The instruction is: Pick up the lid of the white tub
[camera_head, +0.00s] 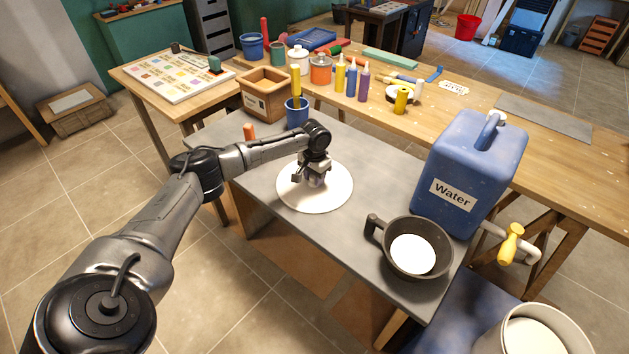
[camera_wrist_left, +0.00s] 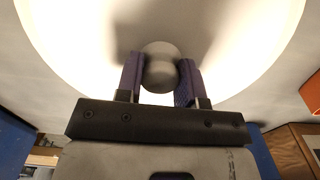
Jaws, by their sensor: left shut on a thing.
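The lid (camera_head: 335,196) is a white round disc at the middle of the grey table. My left gripper (camera_head: 314,181) comes down over its centre. In the left wrist view, the purple fingers of my left gripper (camera_wrist_left: 161,80) are shut on the round grey knob (camera_wrist_left: 160,66) of the lid (camera_wrist_left: 75,50). I cannot tell whether the lid rests on the table or is slightly raised. An open whitish tub (camera_head: 562,318) with white contents stands at the lower right, partly cut off by the frame. My right gripper is not in view.
A dark pan (camera_head: 378,240) with white contents and a blue water canister (camera_head: 478,150) stand right of the lid on the grey table (camera_head: 265,165). A blue cup (camera_head: 297,117) and a wooden box (camera_head: 266,103) stand behind. The table left of the lid is mostly clear.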

